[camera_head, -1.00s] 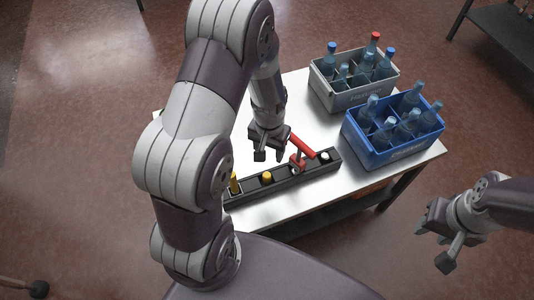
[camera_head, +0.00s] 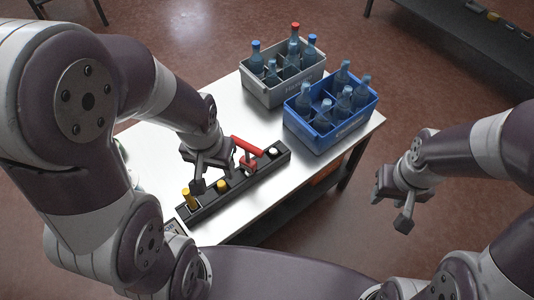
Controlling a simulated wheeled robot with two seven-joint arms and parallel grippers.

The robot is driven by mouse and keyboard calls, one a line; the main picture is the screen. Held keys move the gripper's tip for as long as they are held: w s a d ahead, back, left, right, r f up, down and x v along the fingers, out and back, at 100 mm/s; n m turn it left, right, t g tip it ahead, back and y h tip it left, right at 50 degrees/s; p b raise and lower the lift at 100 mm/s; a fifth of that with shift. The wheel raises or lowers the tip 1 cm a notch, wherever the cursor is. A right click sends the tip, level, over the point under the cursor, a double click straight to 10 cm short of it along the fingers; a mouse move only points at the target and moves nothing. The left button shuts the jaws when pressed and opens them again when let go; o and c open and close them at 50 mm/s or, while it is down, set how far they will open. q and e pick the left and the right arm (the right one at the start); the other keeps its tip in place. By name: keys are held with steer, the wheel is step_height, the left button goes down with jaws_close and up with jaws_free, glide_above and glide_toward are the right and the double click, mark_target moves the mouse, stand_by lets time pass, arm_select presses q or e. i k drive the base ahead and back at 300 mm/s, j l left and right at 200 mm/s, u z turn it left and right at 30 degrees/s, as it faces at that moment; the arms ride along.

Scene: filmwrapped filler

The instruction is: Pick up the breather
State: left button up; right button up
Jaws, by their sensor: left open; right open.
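A black rack (camera_head: 267,167) on the white table holds several small parts in a row. They are a tall yellow piece (camera_head: 189,199), a short yellow cap (camera_head: 222,185), a red-handled part (camera_head: 247,146) and a white round knob (camera_head: 273,152). I cannot tell which one is the breather. My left gripper (camera_head: 212,180) is open, pointing down at the rack near the yellow cap and left of the red-handled part. It appears empty; contact cannot be told. My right gripper (camera_head: 392,207) is open and empty, off the table's right side.
A grey crate (camera_head: 278,96) and a blue crate (camera_head: 330,143), both with bottles, stand on the back and right of the table (camera_head: 155,142). A dark shelf (camera_head: 465,32) stands at the upper right. Table surface behind the rack is bare.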

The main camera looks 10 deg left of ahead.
mark_target(274, 151)
steer(key=z, duration=2.35)
steer(key=u, duration=2.7)
steer(key=i+l+z, duration=0.2)
steer(key=l, duration=0.2)
steer(key=i+l+z, duration=0.15)
steer(key=i+l, duration=0.15)
